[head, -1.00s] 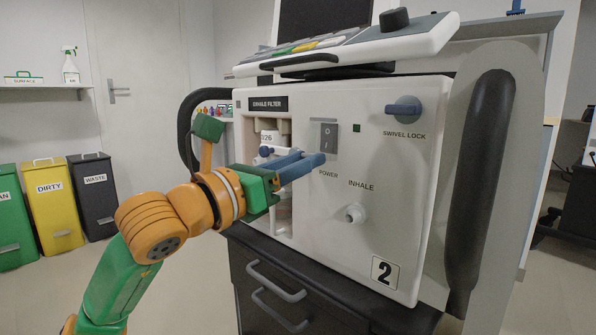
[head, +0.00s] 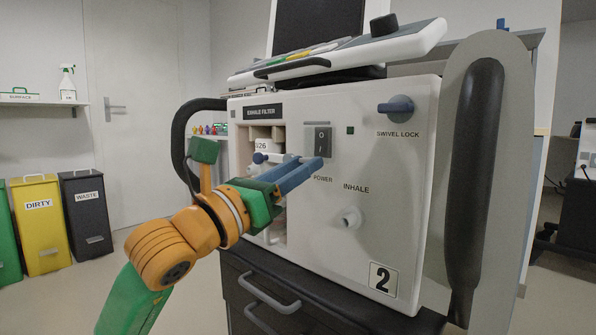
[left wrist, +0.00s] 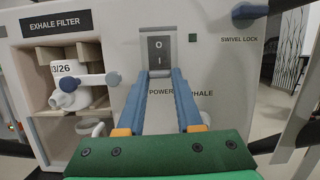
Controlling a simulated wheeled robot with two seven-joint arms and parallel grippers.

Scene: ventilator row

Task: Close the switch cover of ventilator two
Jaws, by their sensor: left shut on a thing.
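The power switch (head: 319,138) of ventilator two (head: 410,180) is a dark rocker in a grey frame, with the number 2 label (head: 383,278) low on the same panel. My left gripper (head: 318,162) has its blue fingertips at the switch's lower edge. The left wrist view shows the switch (left wrist: 159,52) upright, with the gripper (left wrist: 162,75) shut on a thin grey piece just below it. This piece appears to be the switch cover (left wrist: 160,73). The fingers hide most of it, and its exact angle cannot be told. My right gripper is out of view.
The inhale port (head: 351,217) sticks out below right of the fingers. The swivel lock knob (head: 396,107) is at upper right. The exhale filter bay (head: 262,150) with a white filter (left wrist: 80,90) opens at left. A large dark handle (head: 475,180) stands at right.

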